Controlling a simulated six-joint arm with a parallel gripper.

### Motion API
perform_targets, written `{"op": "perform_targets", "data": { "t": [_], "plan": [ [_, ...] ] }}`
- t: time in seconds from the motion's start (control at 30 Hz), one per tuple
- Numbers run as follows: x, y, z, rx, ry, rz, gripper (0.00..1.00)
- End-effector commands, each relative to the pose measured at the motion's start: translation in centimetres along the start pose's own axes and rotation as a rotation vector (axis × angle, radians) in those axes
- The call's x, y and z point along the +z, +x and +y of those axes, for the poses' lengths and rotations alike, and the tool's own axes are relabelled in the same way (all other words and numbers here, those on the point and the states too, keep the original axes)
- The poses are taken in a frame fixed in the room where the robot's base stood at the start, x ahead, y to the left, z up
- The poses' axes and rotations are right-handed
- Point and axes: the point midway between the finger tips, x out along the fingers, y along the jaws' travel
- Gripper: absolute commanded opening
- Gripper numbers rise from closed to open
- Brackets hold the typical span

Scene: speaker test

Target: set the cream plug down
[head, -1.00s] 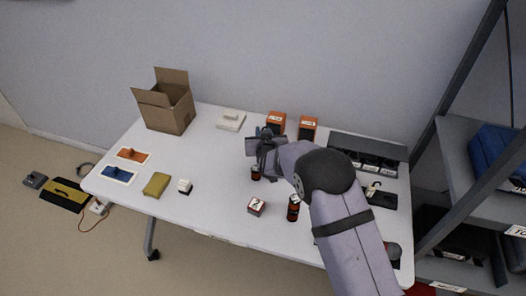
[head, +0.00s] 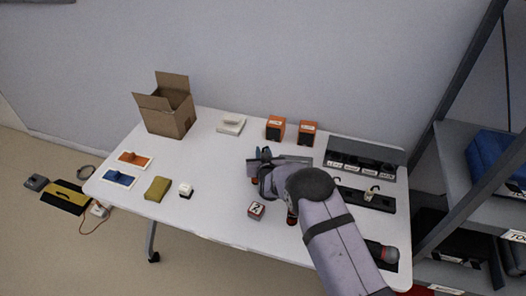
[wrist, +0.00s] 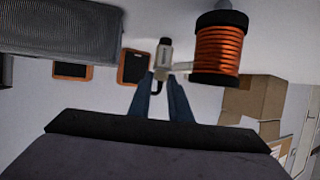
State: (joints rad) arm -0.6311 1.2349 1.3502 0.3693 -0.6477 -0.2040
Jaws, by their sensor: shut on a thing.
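The cream plug (wrist: 163,62), a pale, labelled body with a dark end and a short dark cable, sits between the fingertips of my gripper (wrist: 161,84) in the wrist view. The fingers are shut on it. In the head view my gripper (head: 262,160) is over the middle of the table; the plug cannot be made out there. A spool of orange wire (wrist: 219,50) with black ends is close beside the plug in the wrist view. I cannot tell the gap between plug and tabletop.
The white table (head: 215,165) has free room left of my gripper. A dice-like block (head: 256,210) is in front of it. Two orange boxes (head: 275,128) (head: 307,132) and a long dark unit (head: 365,155) stand behind. A black holder (head: 366,199) is at right, a cardboard box (head: 168,112) at back left.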

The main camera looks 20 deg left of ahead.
Motion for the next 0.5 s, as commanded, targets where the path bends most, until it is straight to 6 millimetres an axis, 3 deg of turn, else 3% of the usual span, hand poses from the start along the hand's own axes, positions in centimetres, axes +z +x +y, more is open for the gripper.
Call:
{"op": "perform_targets", "data": {
  "t": [0.37, 0.4, 0.47, 0.5],
  "plan": [
    [0.41, 0.18, 0.0, 0.0, 0.0, 0.001, 0.0],
    [0.29, 0.13, 0.0, 0.0, 0.0, 0.001, 0.25],
    [0.27, 0.11, 0.0, 0.0, 0.0, 0.0, 0.36],
    [0.27, 0.11, 0.0, 0.0, 0.0, 0.0, 0.36]
  ]
}}
